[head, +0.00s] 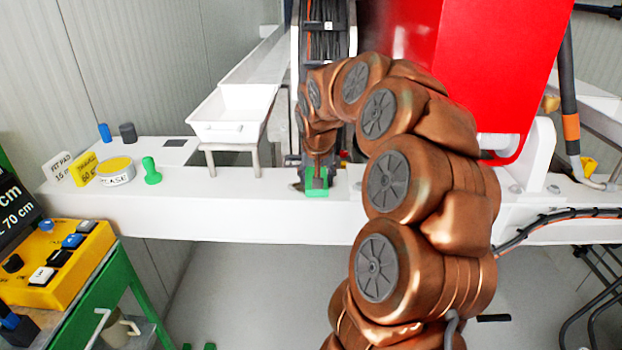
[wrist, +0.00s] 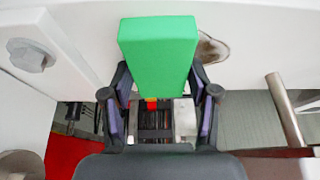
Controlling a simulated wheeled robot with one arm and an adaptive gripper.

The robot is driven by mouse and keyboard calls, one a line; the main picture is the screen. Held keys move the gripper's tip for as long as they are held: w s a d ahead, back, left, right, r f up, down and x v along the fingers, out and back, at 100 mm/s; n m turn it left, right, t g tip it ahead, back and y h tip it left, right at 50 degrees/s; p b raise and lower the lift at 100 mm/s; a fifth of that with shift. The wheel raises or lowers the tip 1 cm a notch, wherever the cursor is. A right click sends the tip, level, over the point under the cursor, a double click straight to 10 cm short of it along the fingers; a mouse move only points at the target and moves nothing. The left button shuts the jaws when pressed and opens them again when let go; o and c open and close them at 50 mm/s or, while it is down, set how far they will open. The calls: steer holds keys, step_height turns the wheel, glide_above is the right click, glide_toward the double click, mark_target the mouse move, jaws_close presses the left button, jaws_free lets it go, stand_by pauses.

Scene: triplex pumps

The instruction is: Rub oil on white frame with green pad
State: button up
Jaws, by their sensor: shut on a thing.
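The green pad (wrist: 158,52) is a flat rectangular block, held between the two fingers of my gripper (wrist: 160,97) in the wrist view. Its outer face lies over the white frame (wrist: 262,40); I cannot tell whether it touches. A brown oil smear (wrist: 213,48) shows on the frame just right of the pad, and the pad may hide part of it. In the head view my gripper (head: 317,172) is at the white frame (head: 230,214), with the green pad (head: 316,189) against or close to its front upper edge.
A white tray (head: 232,115) on legs stands behind the frame. A green peg (head: 151,171), a yellow-topped tin (head: 115,170) and small signs stand on the frame's left end. A big red housing (head: 480,65) is at right. A yellow control box (head: 62,265) is front left.

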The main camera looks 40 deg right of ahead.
mark_target(332, 187)
steer(key=shift+s+d+f+b, duration=0.15)
steer(key=shift+s+d+b, duration=0.75)
steer(key=shift+s+d, duration=0.45)
steer(key=shift+w, duration=0.1)
steer(key=shift+w+a+r+b, duration=0.2)
steer(key=shift+w+a+b, duration=0.4)
steer(key=shift+w+a, duration=0.8)
steer(key=shift+w+a+f+b, duration=0.1)
steer(key=shift+w+a+b, duration=0.25)
steer(key=shift+w+a, duration=0.65)
steer(key=shift+w+a+f+b, duration=0.1)
steer(key=shift+w+a+b, duration=0.2)
steer(key=shift+w+a, duration=0.65)
steer(key=shift+w+a+r+b, duration=0.1)
steer(key=shift+w+a+b, duration=0.1)
steer(key=shift+a, duration=0.25)
steer(key=shift+w+a+b, duration=0.15)
steer(key=shift+w+a, duration=0.05)
steer(key=shift+a, duration=0.25)
steer(key=shift+r, duration=0.1)
